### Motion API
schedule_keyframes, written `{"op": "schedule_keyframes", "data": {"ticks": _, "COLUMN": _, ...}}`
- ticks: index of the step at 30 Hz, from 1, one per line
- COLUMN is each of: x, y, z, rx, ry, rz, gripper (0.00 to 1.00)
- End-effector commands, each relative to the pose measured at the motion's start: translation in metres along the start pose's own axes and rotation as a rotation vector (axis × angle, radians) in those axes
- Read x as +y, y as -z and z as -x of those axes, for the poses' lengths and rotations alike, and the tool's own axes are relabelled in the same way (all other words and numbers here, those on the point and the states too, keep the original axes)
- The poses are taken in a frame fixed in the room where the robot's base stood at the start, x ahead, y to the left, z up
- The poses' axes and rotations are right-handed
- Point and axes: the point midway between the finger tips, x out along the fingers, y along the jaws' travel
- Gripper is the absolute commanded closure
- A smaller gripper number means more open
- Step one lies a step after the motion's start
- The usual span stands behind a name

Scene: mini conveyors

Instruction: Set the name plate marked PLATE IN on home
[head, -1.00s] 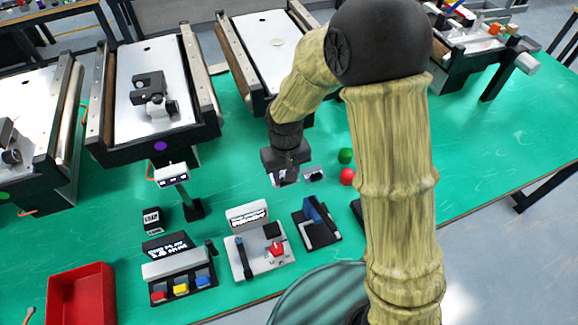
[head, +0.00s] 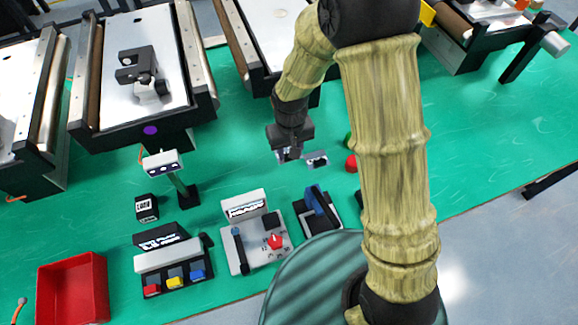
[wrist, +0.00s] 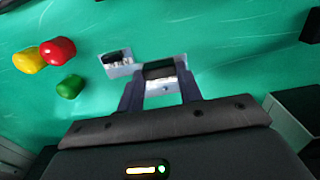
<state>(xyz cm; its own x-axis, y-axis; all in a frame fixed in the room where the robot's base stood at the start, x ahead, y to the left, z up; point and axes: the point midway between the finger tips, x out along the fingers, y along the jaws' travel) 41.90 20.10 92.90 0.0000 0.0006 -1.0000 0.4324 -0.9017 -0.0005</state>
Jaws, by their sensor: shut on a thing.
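My gripper (head: 288,152) is over the green mat, and in the wrist view its two dark fingers (wrist: 160,75) are shut on a small silver and black plate (wrist: 160,88). That held plate also shows under the gripper in the head view (head: 284,157). A second, similar plate (wrist: 117,62) lies just left of it in the wrist view and just right of it in the head view (head: 316,159). The marks on both plates are too small to read, so I cannot tell which says PLATE IN. I cannot make out a spot marked home.
Control panels (head: 255,243) stand in front, a red bin (head: 72,285) front left. Conveyors (head: 130,70) line the back.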

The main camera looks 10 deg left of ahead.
Motion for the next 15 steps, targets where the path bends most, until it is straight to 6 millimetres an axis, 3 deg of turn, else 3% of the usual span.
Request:
{"op": "schedule_keyframes", "data": {"ticks": 6, "x": 0.000, "y": -0.002, "z": -0.037, "rx": -0.005, "ry": -0.001, "rz": 0.002, "gripper": 0.90}}
{"op": "schedule_keyframes", "data": {"ticks": 15, "x": -0.001, "y": 0.000, "z": -0.044, "rx": 0.000, "ry": 0.000, "rz": 0.003, "gripper": 0.90}}
